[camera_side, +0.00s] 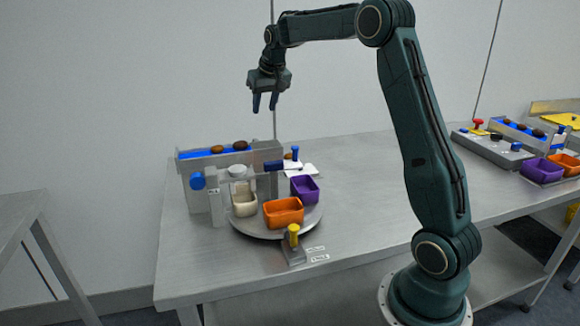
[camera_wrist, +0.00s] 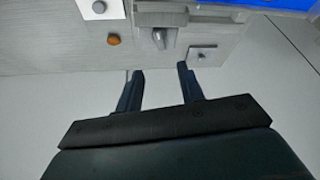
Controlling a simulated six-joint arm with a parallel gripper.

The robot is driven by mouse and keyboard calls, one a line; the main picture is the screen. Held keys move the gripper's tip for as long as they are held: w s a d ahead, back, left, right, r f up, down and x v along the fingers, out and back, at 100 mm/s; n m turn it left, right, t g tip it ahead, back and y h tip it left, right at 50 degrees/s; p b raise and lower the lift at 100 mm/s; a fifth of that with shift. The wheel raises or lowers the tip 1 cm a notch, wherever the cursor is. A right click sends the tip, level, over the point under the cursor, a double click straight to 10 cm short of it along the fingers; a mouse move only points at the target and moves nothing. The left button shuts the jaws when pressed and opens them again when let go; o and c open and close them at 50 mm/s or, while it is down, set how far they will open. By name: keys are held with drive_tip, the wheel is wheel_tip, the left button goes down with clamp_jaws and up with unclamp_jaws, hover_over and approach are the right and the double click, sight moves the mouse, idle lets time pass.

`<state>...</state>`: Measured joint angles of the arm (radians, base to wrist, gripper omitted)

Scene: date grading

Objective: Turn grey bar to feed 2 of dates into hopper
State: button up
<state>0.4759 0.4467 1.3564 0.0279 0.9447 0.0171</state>
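My gripper (camera_side: 265,104) is open and empty, high above the grading station with its fingers pointing down. Its two fingers also show apart in the wrist view (camera_wrist: 160,72). Two brown dates (camera_side: 217,149) (camera_side: 240,145) lie on the blue strip (camera_side: 195,154) at the back of the station. A pale round cup (camera_side: 237,171), possibly the hopper, sits in front of the strip; its inside is hidden. In the wrist view a short grey piece (camera_wrist: 159,38) stands out from the grey panel beyond my fingertips. I cannot tell whether it is the grey bar.
A round turntable (camera_side: 262,232) carries cream (camera_side: 245,208), orange (camera_side: 284,221) and purple (camera_side: 305,195) bins. A blue knob (camera_side: 197,180) and a yellow-topped lever (camera_side: 293,240) stand nearby. A second station (camera_side: 490,148) is at the right. The air around my gripper is clear.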

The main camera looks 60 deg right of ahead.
drive_tip(key=x, duration=1.3)
drive_tip(key=shift+d+f, duration=0.1)
drive_tip(key=shift+f, duration=0.15)
drive_tip(key=shift+c, duration=0.2)
clamp_jaws()
